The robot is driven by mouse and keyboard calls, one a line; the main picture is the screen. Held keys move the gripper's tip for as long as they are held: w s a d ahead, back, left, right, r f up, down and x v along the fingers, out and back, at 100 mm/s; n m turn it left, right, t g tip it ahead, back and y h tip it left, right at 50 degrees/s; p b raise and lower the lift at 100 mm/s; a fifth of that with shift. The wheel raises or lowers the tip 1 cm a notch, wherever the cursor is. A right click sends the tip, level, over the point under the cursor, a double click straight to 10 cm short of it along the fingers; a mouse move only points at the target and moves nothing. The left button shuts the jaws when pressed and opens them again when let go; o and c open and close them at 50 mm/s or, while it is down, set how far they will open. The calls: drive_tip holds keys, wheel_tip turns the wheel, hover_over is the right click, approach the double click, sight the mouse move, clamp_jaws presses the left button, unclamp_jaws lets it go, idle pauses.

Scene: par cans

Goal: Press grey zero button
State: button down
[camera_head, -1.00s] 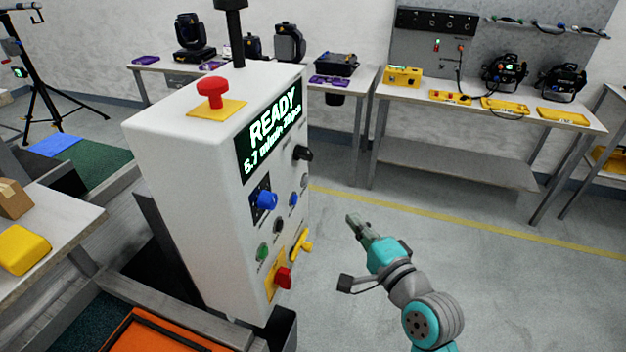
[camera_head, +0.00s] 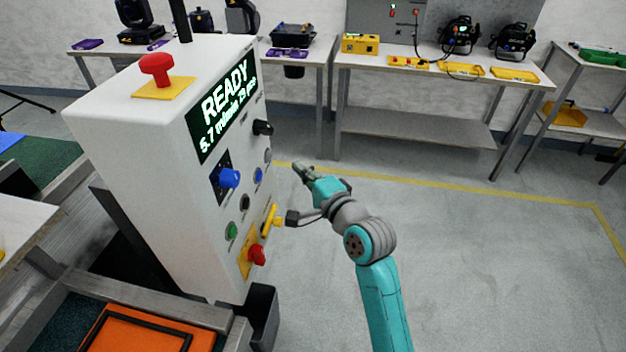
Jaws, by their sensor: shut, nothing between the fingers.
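A white control box (camera_head: 140,150) stands at the left, with a lit display (camera_head: 222,105) reading READY. Its right face carries several buttons and knobs. A small grey button (camera_head: 267,156) sits near that face's far edge, below the black knob (camera_head: 262,128) and right of the blue button (camera_head: 258,175). Its label is too small to read. My gripper (camera_head: 297,168) is shut and empty, a little to the right of the grey button in the picture. It looks apart from the panel; the exact gap cannot be told.
The panel also bears a blue selector (camera_head: 229,178), a green button (camera_head: 231,231), a yellow handle (camera_head: 270,220) and a red knob (camera_head: 257,254). A red mushroom button (camera_head: 156,69) is on top. Open floor (camera_head: 470,270) lies to the right; workbenches line the wall.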

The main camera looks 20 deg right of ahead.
sight(269, 156)
drive_tip(key=shift+w+a, duration=0.95)
drive_tip(key=shift+w, duration=0.2)
drive_tip(key=shift+w+a, duration=0.9)
drive_tip(key=shift+w, duration=0.25)
